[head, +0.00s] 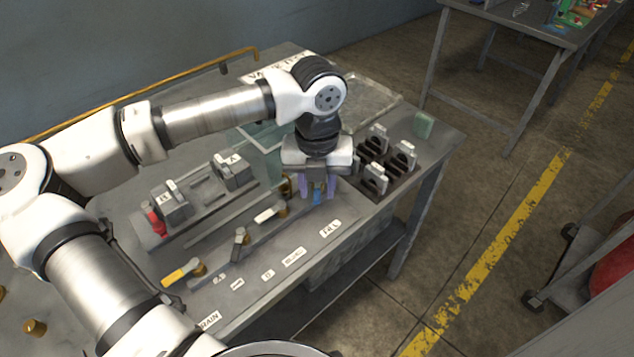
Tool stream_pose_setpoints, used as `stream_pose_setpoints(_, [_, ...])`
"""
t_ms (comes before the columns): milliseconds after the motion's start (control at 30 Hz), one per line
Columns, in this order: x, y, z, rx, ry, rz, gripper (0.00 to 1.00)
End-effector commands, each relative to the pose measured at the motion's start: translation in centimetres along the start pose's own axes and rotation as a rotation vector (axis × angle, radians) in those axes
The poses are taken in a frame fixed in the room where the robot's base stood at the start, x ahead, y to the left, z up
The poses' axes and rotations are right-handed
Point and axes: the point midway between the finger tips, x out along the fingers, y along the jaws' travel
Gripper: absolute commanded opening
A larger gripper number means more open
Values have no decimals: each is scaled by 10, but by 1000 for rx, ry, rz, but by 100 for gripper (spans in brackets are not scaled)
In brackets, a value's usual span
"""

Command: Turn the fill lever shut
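The fill lever (318,197) shows as a small blue handle at the right end of a row of levers on the bench, behind the FILL label (331,228). My gripper (317,190) points down over it, with one purple finger on each side of the blue handle. The fingers are spread, with gaps visible beside the handle, so it looks open. The gripper hides the lever's upper part and pivot; its turn angle is unclear.
A white-handled lever (268,214), a dark lever (240,237) and a yellow lever (180,274) stand to the left. Grey blocks (171,203) sit on a rail behind the levers.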

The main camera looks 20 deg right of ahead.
Motion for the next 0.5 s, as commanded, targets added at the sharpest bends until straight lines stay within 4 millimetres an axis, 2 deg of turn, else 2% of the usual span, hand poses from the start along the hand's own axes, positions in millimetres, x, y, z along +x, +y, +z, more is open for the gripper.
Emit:
stream_pose_setpoints(67, [0, 0, 0, 0, 0, 0, 33])
stream_pose_setpoints(300, [0, 0, 0, 0, 0, 0, 1])
stream_pose_setpoints(500, [0, 0, 0, 2, 0, 0, 0])
